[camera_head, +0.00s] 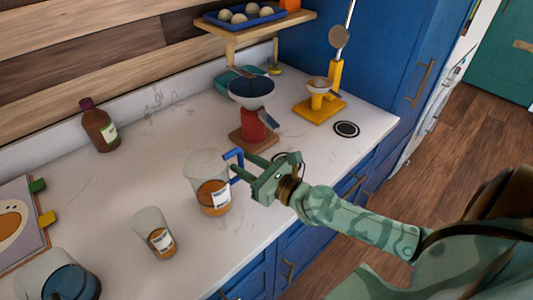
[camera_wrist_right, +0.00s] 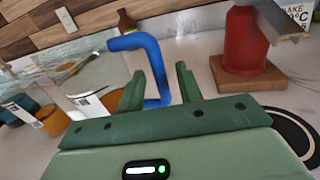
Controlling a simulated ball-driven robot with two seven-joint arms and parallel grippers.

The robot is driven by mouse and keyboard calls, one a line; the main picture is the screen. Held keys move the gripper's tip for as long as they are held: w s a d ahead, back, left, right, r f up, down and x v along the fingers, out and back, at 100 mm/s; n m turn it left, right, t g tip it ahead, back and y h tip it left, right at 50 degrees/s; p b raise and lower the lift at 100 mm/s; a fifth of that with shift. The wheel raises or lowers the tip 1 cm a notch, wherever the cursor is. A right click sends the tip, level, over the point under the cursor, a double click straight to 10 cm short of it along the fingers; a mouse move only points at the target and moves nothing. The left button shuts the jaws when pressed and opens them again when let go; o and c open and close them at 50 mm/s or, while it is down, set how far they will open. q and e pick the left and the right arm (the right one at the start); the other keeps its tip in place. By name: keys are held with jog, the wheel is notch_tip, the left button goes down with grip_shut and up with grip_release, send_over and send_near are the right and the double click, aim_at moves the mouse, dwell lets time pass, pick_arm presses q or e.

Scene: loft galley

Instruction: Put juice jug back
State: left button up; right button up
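The juice jug (camera_head: 207,170) is a clear jug with orange juice, a white label and a blue handle (camera_head: 237,156). It stands upright on the white counter; its handle points right. In the right wrist view, its clear body is at the left and the blue handle (camera_wrist_right: 154,66) crosses between my fingers. My right gripper (camera_head: 243,169) is at the handle, fingers apart on either side of it. The right wrist view also shows the open gripper (camera_wrist_right: 160,84), with gaps beside the handle. My left gripper is out of view.
A small juice glass (camera_head: 150,222) and a container with blue liquid (camera_head: 72,283) stand front left. A brown bottle (camera_head: 98,127) is behind. A red stand (camera_head: 255,126) and a yellow stand (camera_head: 320,108) are beyond my gripper, below a shelf (camera_head: 262,24).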

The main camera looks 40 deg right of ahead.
jog(key=b+v, duration=0.3)
jog(key=v, duration=0.6)
jog(key=shift+s+f, duration=0.1)
jog(key=shift+s, duration=0.2)
jog(key=shift+s+d, duration=0.15)
jog(key=shift+s, duration=0.2)
